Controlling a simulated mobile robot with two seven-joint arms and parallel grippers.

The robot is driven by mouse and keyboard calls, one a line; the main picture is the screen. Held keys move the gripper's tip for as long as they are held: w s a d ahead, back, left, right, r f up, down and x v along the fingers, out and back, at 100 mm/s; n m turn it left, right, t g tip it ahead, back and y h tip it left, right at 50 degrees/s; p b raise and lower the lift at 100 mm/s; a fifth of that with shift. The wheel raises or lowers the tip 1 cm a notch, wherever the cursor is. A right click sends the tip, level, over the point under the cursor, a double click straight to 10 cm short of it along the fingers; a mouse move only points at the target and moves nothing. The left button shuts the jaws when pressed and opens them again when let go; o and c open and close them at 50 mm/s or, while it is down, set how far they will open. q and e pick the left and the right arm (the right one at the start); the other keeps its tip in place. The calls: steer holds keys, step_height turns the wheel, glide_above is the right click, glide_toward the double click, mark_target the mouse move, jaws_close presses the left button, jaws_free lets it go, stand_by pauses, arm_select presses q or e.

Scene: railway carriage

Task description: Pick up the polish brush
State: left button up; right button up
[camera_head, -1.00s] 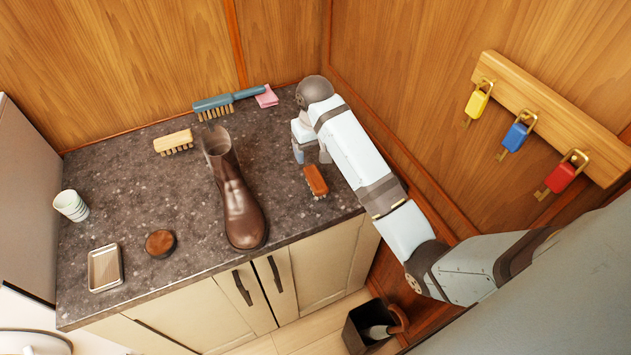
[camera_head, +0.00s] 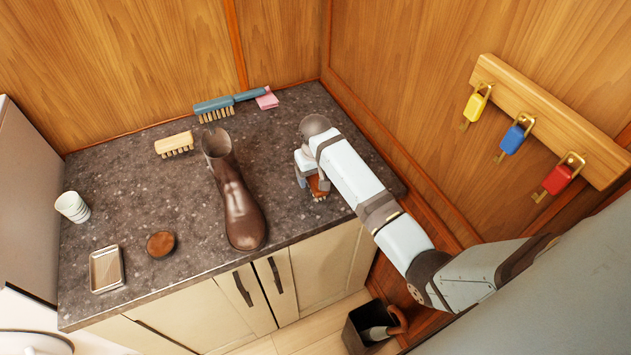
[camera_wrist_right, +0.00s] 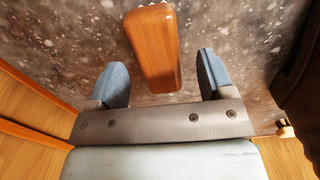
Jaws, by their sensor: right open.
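A small brush with a smooth orange-brown wooden back (camera_head: 319,187) lies on the dark stone counter (camera_head: 285,150); it appears to be the polish brush. In the head view it is partly hidden by my right gripper (camera_head: 308,178). In the right wrist view the brush (camera_wrist_right: 155,45) lies lengthwise between the lines of the two blue fingers, mostly ahead of their tips. My right gripper (camera_wrist_right: 163,75) is open and empty, with a gap on both sides of the brush. My left gripper is not in view.
A brown boot (camera_head: 235,200) stands left of the gripper. A pale brush (camera_head: 174,143), a blue-handled brush (camera_head: 225,101), a pink cloth (camera_head: 267,99), a round brown tin (camera_head: 160,244), a metal tray (camera_head: 121,262) and cups (camera_head: 72,207) are also there.

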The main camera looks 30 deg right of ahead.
steer(key=shift+f, duration=1.15)
steer(key=c, duration=1)
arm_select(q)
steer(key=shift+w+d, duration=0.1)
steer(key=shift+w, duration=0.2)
arm_select(e)
steer(key=shift+c, duration=0.2)
steer(key=shift+r, duration=0.1)
